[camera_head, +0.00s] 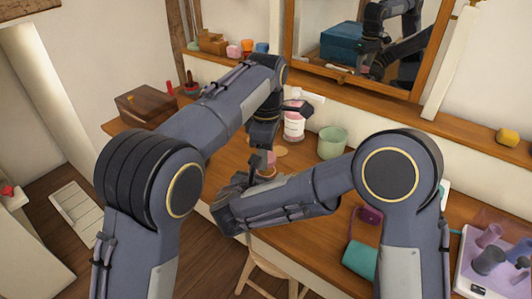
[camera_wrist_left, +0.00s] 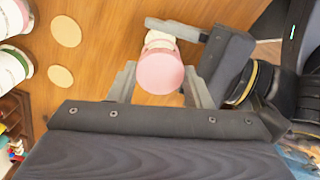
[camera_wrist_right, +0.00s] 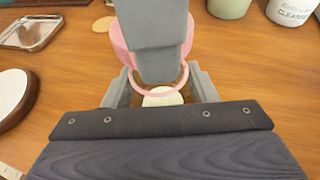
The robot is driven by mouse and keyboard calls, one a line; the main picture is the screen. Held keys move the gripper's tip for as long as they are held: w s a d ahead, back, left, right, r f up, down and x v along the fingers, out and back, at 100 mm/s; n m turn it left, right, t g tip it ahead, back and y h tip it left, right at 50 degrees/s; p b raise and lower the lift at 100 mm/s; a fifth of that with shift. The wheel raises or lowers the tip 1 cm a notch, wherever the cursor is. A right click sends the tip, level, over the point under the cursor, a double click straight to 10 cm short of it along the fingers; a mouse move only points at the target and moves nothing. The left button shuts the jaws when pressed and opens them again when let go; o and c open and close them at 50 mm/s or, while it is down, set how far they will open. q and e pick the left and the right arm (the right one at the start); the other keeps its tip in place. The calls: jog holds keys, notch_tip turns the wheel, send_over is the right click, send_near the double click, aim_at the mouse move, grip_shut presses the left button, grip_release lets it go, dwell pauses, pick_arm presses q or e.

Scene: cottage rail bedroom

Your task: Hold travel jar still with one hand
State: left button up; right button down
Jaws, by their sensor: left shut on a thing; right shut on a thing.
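The travel jar (camera_wrist_left: 159,42) is small, with a pale body and a round pink top (camera_wrist_left: 160,73). In the head view its pink part (camera_head: 268,170) shows between my grippers, just above the desk. My left gripper (camera_wrist_left: 160,88) points down from above and is shut on the pink top. My right gripper (camera_head: 247,195) comes in from the side and is shut on the jar's body below. In the right wrist view a pink rim (camera_wrist_right: 174,84) and pale disc (camera_wrist_right: 163,97) show between the right fingers. My left gripper hides much of the jar there.
Two flat beige discs (camera_wrist_left: 66,31) lie beside the jar. A cleanser jar (camera_head: 294,126) and green pot (camera_head: 332,143) stand behind. A silver tray (camera_wrist_right: 30,33) and white-topped round item (camera_wrist_right: 14,92) lie nearby. A purple pouch (camera_head: 371,214) and teal item (camera_head: 359,261) are at right.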

pick_arm(q)
jog(key=shift+r, duration=2)
pick_arm(e)
jog(key=shift+c, duration=2.4)
grip_release()
